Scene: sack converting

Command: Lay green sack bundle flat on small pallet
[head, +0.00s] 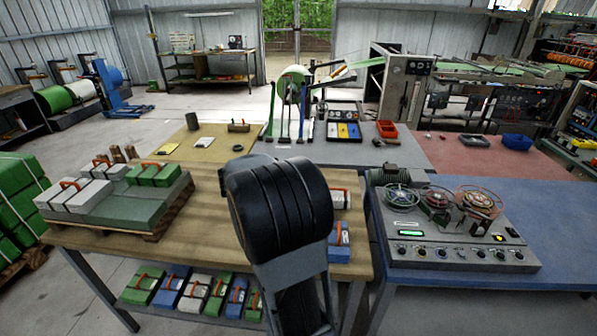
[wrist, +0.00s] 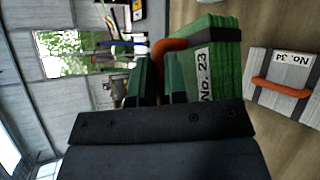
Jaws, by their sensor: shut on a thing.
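A green sack bundle (wrist: 213,72) with an orange handle, a dark band and a "No. 23" label fills the upper middle of the wrist view. My gripper (wrist: 160,85) is shut on it near the handle; the exact contact is partly hidden by the dark gripper body. In the head view my black arm hides the gripper and this bundle. The small wooden pallet (head: 158,235) stands on the left of the wooden table.
A white bundle (wrist: 283,85) lies on the table beside the held one. A blue bundle (head: 339,240) lies at the table's right end. Several bundles sit on the shelf below (head: 190,292). A control console (head: 450,225) stands right. The table (head: 205,210) is bare between pallet and arm.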

